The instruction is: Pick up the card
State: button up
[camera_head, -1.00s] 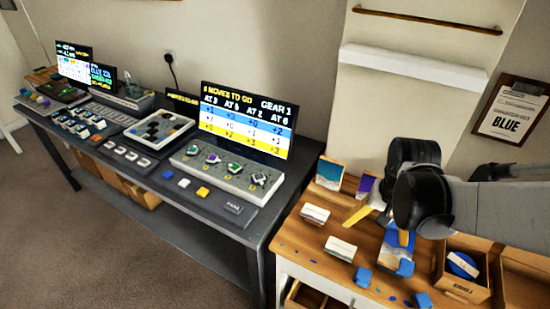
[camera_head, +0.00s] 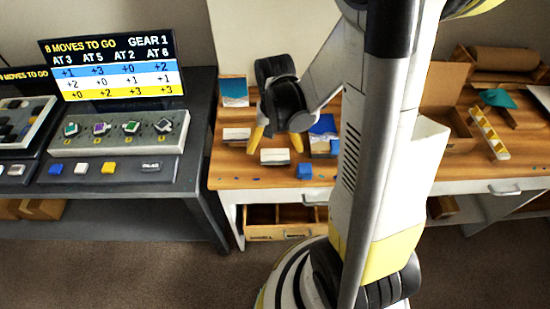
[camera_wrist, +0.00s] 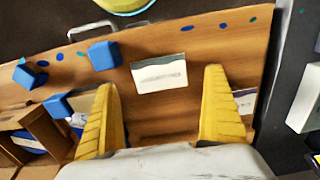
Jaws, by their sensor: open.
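A small white card (camera_head: 274,156) with a line of print stands or lies near the front of the wooden table; I cannot tell which. In the wrist view the card (camera_wrist: 159,75) shows just beyond and between the yellow fingers. My gripper (camera_head: 277,143) is open and points down at the table, its fingers on either side of the card in the picture and nothing held. A second white card (camera_head: 236,134) is to the left at the head view; in the wrist view it (camera_wrist: 244,99) is partly hidden behind the right finger.
Blue blocks (camera_head: 304,171) (camera_wrist: 104,55) are close beside the card. A blue picture panel (camera_head: 234,91) stands at the back. A blue item (camera_head: 323,131) is right of the gripper. A dark console desk (camera_head: 205,150) adjoins on the left. A cardboard box (camera_head: 450,100) is farther right.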

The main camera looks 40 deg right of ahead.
aim_at(275, 156)
jog(key=shift+f+b, duration=0.4)
jog(key=shift+f, duration=1.05)
jog(key=shift+f+b, duration=0.25)
jog(key=shift+b, duration=0.05)
jog(key=c, duration=0.8)
